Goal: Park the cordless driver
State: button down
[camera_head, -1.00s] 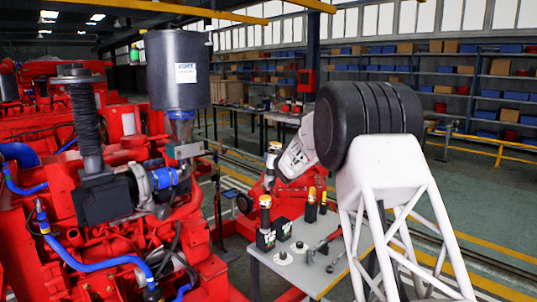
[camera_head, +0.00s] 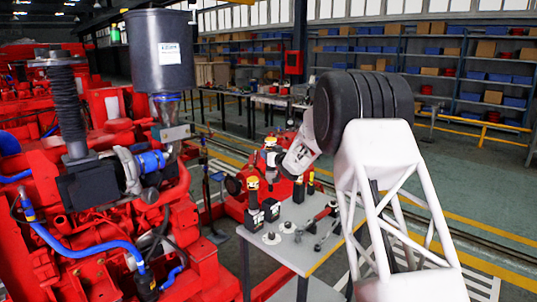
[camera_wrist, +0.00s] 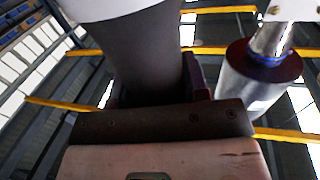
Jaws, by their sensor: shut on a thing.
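In the wrist view my gripper (camera_wrist: 150,90) is shut on a dark grey body with a pale band at its upper end. I take this to be the cordless driver (camera_wrist: 145,60); only part of it shows. In the head view my arm's end is near the back of the small grey table (camera_head: 315,255), above the black holders. The jaws and the held driver cannot be made out clearly there. Black holders with yellow-topped pieces (camera_head: 253,190) stand on the table. I cannot tell which spot there is the driver's parking place.
Two pale discs with dark knobs (camera_head: 271,238) and a dark tool (camera_head: 322,225) lie on the table. A red engine (camera_head: 110,230) with a dark canister (camera_head: 160,50) stands left. Bare tabletop shows at the front. Shelves (camera_head: 440,75) line the back.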

aim_at(272, 185)
jog(key=shift+f, duration=7.35)
jog(key=c, duration=0.5)
grip_release()
jog(key=shift+f, duration=0.1)
jog(key=shift+c, duration=0.2)
jog(key=shift+f, duration=0.1)
jog(key=shift+s, duration=0.1)
jog(key=shift+v, duration=3.8)
